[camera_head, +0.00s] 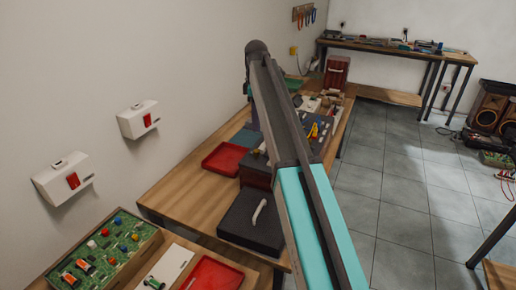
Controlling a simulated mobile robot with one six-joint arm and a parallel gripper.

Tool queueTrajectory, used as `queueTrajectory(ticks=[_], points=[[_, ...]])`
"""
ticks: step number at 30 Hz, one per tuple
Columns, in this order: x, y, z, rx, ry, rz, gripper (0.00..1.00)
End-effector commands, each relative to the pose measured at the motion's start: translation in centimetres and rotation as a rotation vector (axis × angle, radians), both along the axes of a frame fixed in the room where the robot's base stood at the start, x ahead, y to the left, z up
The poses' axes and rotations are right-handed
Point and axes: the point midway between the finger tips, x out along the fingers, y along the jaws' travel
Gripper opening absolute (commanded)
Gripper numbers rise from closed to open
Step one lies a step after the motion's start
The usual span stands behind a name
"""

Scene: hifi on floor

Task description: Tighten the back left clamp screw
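I cannot make out a clamp screw for certain in this view. A dark unit (294,134) with small light parts and a yellow item on top stands on the wooden bench, partly behind my arm. A green circuit board (97,254) with coloured parts lies in a wooden tray at the lower left. My arm, grey and turquoise, reaches from the lower right up to a dark joint near the top middle. My gripper does not show, so its state and hold cannot be seen.
The bench (185,193) runs along the left wall. A red tray (222,160) and a dark case with a white handle (240,225) stand on it. Two white wall boxes hang at left. Tiled floor (400,215) is open at right; speakers (487,110) stand far right.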

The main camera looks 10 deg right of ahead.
Motion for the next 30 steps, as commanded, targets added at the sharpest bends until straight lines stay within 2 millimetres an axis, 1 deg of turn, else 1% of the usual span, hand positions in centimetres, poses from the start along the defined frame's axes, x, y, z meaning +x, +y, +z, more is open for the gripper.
queueTrajectory(ticks=[8, 24, 30], points=[[-0.1, -0.1, -3.1, 0.000, 0.001, -0.001, 0.39], [-0.1, -0.2, -9.9, 0.000, 0.001, -0.002, 0.39], [-0.1, -0.2, -11.9, 0.000, 0.000, -0.002, 0.39]])
